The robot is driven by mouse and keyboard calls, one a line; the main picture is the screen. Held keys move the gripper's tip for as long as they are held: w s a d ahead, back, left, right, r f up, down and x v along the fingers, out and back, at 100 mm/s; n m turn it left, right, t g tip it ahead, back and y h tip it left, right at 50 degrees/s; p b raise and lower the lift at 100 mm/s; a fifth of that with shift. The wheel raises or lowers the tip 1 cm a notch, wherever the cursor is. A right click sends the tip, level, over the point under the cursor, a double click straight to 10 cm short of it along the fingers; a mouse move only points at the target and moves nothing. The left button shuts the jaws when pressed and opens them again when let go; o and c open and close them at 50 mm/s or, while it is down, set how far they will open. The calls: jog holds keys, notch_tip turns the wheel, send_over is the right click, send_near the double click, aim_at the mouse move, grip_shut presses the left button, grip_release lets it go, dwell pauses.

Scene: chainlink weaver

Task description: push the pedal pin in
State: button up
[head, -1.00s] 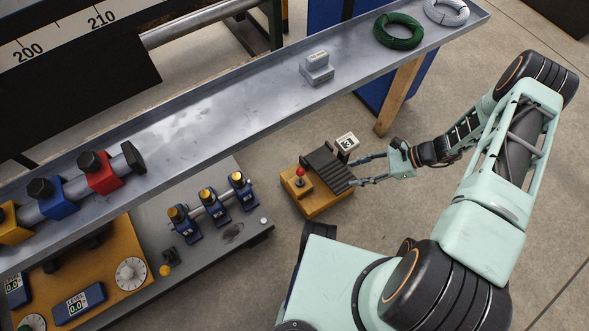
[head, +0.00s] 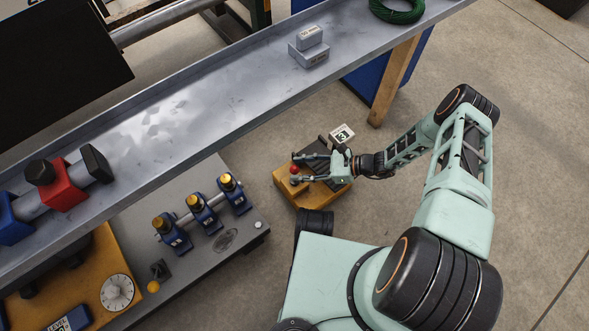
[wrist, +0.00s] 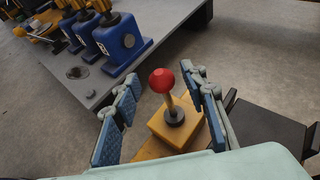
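The pedal pin has a round red knob (wrist: 161,81) on a pale stem, standing upright in a black collar on a yellow block. In the head view the red knob (head: 294,169) shows at the left end of the yellow pedal base (head: 301,196). My gripper (head: 294,168) is open, with its fingers on either side of the knob. In the wrist view the blue-padded fingers of my gripper (wrist: 161,110) stand apart, with a gap to the pin on both sides. The black ribbed pedal plate (head: 319,146) is partly hidden beneath my gripper.
A "3" sign (head: 341,134) stands behind the pedal. A grey bench (head: 262,226) with blue clamp blocks (head: 205,211) lies to the left. The long metal tray (head: 200,115) runs above, with a wooden leg (head: 393,80) at right. Open floor lies right.

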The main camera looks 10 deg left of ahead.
jog(key=shift+x, duration=1.2)
jog(key=shift+w, duration=0.1)
grip_shut()
